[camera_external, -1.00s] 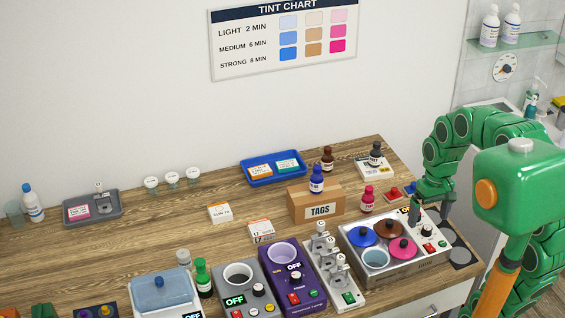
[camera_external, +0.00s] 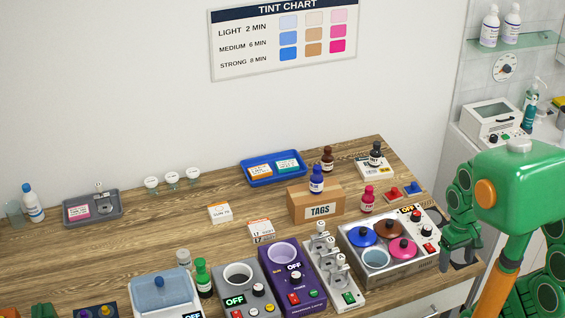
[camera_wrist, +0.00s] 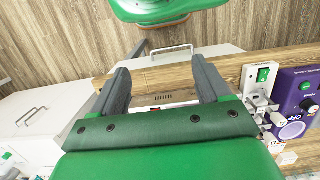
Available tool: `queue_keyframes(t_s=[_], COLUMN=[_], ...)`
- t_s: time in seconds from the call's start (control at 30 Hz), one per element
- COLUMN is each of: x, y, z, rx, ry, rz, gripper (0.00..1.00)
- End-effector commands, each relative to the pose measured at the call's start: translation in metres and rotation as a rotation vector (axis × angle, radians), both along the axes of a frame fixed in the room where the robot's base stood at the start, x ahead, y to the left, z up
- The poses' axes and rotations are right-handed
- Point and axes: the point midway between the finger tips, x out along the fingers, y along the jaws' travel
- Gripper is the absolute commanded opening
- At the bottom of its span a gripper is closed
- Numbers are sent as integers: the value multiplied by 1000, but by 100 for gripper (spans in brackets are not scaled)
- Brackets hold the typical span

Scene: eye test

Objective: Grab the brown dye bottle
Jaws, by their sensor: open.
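The brown dye bottle (camera_external: 327,161) stands upright at the back of the wooden table, behind the TAGS box. It has a dark cap. The bottle is not recognisable in the wrist view. My gripper (camera_external: 458,262) is low at the table's right end, far to the right of the bottle and nearer the camera. Its two grey fingers are apart with nothing held between them in the wrist view (camera_wrist: 163,75).
A blue bottle (camera_external: 317,180) stands on the TAGS box (camera_external: 320,209), in front of the brown one. A black bottle (camera_external: 376,156) and a pink bottle (camera_external: 367,200) stand to its right. A blue tray (camera_external: 256,182) lies to its left. The lidded tinting unit (camera_external: 403,268) is near my gripper.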

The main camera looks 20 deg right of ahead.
Motion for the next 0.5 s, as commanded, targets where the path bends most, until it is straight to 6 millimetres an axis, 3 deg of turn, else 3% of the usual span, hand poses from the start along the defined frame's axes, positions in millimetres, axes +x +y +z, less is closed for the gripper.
queue_keyframes(t_s=[0.03,0.1,0.37,0.5], x=[0,0,1,17], y=[0,0,0,-4], z=[0,0,0,0], rx=[0,0,0,-16], ry=[0,0,-1,-27], rz=[0,0,-1,-18], gripper=[68,58,58,58])
